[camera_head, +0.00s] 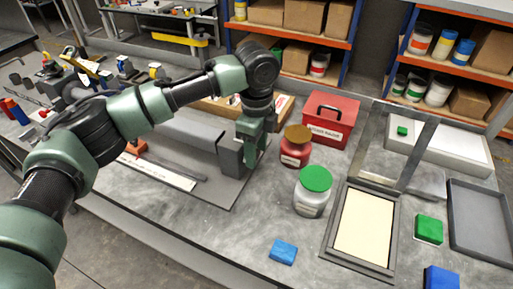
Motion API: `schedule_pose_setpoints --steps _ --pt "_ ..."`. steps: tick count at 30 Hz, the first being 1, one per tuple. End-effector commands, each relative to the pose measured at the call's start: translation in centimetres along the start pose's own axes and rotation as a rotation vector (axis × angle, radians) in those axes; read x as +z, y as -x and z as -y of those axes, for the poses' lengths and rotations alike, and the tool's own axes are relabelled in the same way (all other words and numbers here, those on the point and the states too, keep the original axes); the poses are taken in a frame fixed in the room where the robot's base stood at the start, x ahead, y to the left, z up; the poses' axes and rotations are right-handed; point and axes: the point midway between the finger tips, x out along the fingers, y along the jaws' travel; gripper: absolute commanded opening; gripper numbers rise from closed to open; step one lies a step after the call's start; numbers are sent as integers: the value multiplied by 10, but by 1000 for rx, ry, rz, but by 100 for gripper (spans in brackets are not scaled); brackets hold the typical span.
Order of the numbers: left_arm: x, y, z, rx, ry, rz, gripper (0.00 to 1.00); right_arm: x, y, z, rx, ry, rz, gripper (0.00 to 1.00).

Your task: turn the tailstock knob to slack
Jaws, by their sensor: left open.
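My left gripper (251,160) is open and points down, at the right end of a grey block (231,157) on a grey base plate. I cannot tell whether it touches the block. No knob shows between its fingers. A machine with dark and yellow parts (75,90) stands at the far left, partly behind my left arm. A small red knob-like part (43,114) shows there, but I cannot tell whether it is the tailstock knob. My right gripper is not in view.
A red lidded box (329,121), a red jar (295,150) and a green-lidded jar (313,192) stand right of my gripper. A blue block (283,252) lies in front. Bare bench shows at front centre.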

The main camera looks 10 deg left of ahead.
Motion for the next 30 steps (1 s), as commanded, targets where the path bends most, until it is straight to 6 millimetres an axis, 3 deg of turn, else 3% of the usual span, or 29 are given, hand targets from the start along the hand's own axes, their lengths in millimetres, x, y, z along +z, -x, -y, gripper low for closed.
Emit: schedule_pose_setpoints --steps 6,12,22,30 --pt "0 -1 0 0 0 0 49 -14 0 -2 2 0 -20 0" --pt "0 -1 0 0 0 0 0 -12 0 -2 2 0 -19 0" --pt "0 0 -2 -42 -1 0 0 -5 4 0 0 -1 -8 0" --pt "0 0 -5 -206 -2 -2 0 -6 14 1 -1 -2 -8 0"
